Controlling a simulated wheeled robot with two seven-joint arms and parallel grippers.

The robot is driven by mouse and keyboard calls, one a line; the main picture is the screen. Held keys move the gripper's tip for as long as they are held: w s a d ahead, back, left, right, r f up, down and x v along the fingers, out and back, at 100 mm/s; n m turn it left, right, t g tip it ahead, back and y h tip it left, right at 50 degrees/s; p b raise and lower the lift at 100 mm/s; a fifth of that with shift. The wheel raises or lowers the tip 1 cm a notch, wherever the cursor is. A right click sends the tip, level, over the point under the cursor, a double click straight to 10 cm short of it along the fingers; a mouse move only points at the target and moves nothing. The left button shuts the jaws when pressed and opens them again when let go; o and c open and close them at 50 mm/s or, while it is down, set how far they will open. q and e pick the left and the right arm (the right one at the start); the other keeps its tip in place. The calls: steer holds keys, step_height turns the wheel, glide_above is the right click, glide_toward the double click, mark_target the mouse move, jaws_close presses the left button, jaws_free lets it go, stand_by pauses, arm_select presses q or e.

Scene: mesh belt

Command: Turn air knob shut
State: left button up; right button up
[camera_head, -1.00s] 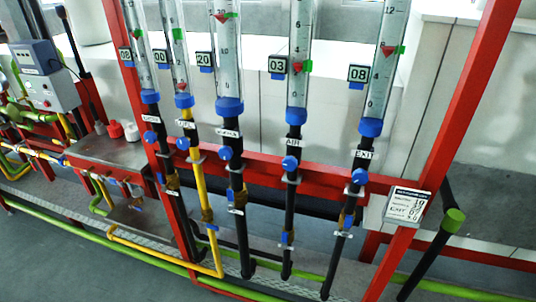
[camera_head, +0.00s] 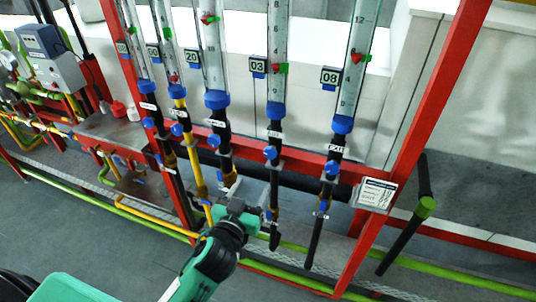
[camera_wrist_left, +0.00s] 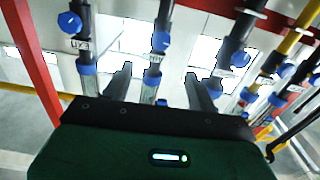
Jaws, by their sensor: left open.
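The air knob (camera_head: 270,152) is a blue knob on the black pipe below the AIR label (camera_head: 274,133), under the tube marked 03. It also shows in the left wrist view (camera_wrist_left: 160,42). My left gripper (camera_head: 247,197) is low in front of the pipes, below and a little left of the air knob in the head view. In the left wrist view its two dark fingers (camera_wrist_left: 158,75) are apart, with the air pipe and tube seen beyond and between them. I see no contact with the knob. My right gripper is not in view.
The EXIT knob (camera_head: 331,168) is on the pipe to the right, and other blue knobs sit on the pipes to the left. A red frame post (camera_head: 415,130) rises at the right. A red crossbar (camera_head: 305,158) runs behind the pipes. Green pipes run near the floor.

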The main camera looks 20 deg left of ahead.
mark_target(269, 155)
arm_select(q)
steer(key=w+p, duration=0.4)
steer(key=w, duration=0.7)
steer(key=shift+w+d+p, duration=0.1)
steer(key=shift+w+p, duration=0.15)
steer(key=shift+p, duration=0.1)
steer(key=shift+w+f, duration=0.1)
steer(key=shift+w, duration=0.65)
steer(key=c, duration=1)
